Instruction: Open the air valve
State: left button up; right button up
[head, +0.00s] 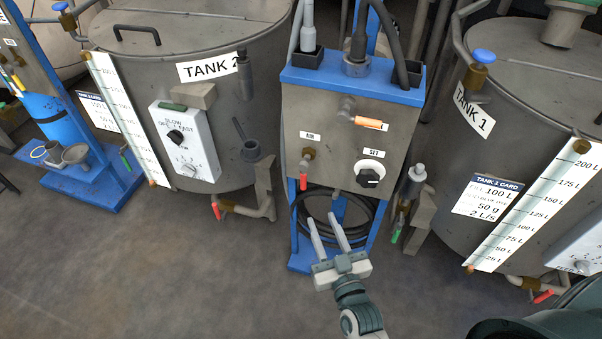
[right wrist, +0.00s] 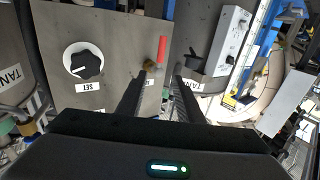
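The air valve is a small brass valve (head: 308,155) under the "AIR" label on the grey front of the blue-framed cabinet. Its red lever (head: 303,181) hangs straight down. In the right wrist view, which is upside down, the red lever (right wrist: 162,50) and brass body (right wrist: 149,65) show just beyond the fingertips. My right gripper (head: 321,219) is open and empty, below and slightly right of the lever in the head view, its two fingers pointing at the cabinet. No contact with the lever is visible. My left gripper is not in view.
A black "SET" knob (head: 369,177) and an orange-handled fitting (head: 370,124) sit right of the valve. A coiled black hose (head: 372,215) hangs below. Tank 2 (head: 215,100) stands left, Tank 1 (head: 500,130) right. The floor in front is clear.

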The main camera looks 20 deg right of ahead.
aim_at(305, 178)
jog(key=shift+w, duration=0.15)
jog(key=w+p, duration=0.1)
jog(key=w, duration=1.6)
jog(key=shift+w, duration=0.1)
jog(key=shift+c, duration=0.6)
grip_shut()
